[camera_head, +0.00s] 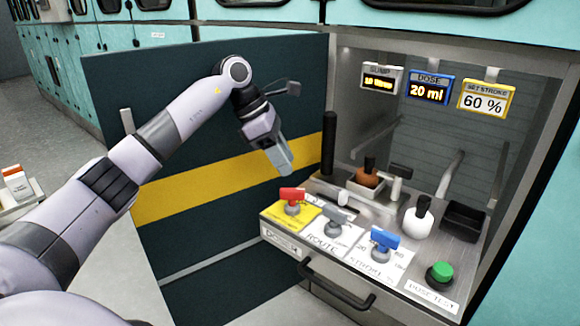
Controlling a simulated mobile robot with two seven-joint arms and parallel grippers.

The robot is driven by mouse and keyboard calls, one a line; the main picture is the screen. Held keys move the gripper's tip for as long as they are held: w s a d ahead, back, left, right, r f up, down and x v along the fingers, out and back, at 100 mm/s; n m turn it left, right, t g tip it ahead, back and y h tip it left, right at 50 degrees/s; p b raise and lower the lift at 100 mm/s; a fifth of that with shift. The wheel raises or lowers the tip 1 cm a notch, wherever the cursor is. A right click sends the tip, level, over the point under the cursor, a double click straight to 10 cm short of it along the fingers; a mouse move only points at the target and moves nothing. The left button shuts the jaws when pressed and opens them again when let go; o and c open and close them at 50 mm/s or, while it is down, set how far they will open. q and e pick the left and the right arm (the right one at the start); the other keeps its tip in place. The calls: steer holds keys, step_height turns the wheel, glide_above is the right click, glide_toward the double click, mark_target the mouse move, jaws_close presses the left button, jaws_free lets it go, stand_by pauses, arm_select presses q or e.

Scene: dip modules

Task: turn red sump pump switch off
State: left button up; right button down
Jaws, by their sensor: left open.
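The red sump pump switch (292,197) is a red knob on a yellow plate (287,214) at the left end of the slanted control panel. Its handle lies roughly crosswise in the picture; the plate's lettering is too small to read. My left gripper (281,160) hangs above and slightly left of the red switch, pointing down, apart from it. It is open with nothing seen between its fingers. My right gripper is not in view.
Right of the red switch are a grey ROUTE switch (337,217), a blue STROKE switch (383,240) and a green DOSE TEST button (440,274). Behind stand a white bottle (417,222) and a dark tray (463,222). A dark door (215,215) stands open left.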

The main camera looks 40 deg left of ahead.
mark_target(291, 189)
arm_select(q)
steer(key=shift+g+y, duration=0.3)
steer(key=shift+y, duration=0.1)
steer(key=x, duration=0.2)
steer(key=b+x, duration=0.1)
steer(key=x, duration=0.1)
steer(key=a+x, duration=0.1)
steer(key=x, duration=0.2)
steer(key=shift+s+a+f, duration=0.1)
steer(key=shift+s+f, duration=0.2)
steer(key=shift+f, duration=0.15)
jaws_close()
